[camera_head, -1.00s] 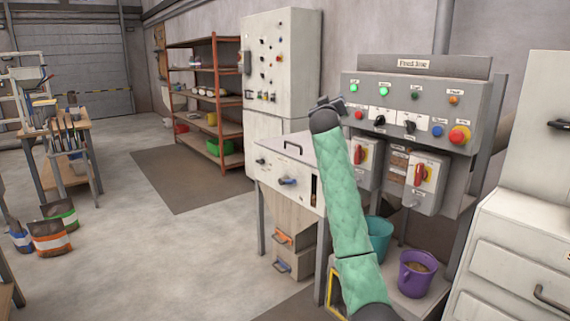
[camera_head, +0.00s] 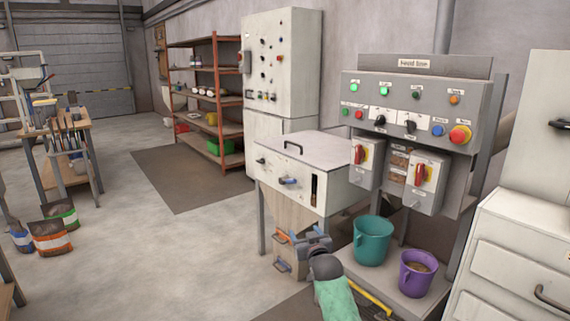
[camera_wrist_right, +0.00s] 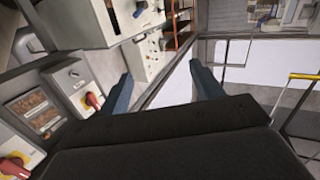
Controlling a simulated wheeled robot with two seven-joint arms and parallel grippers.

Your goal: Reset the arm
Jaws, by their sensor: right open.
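My right arm comes in from the bottom of the head view in a green sleeve. Its gripper (camera_head: 310,243) is low, in front of the pellet machine's legs and left of the teal bucket. In the right wrist view the right gripper (camera_wrist_right: 160,85) has its two dark fingers spread wide with nothing between them. My left gripper is not in the head view.
The feed line panel (camera_head: 415,90) stands on the right, with a teal bucket (camera_head: 373,240) and purple bucket (camera_head: 417,272) below it. A white hopper box (camera_head: 300,165) stands left of it. White drawers (camera_head: 520,255) are at far right. The floor (camera_head: 170,250) at left is mostly clear.

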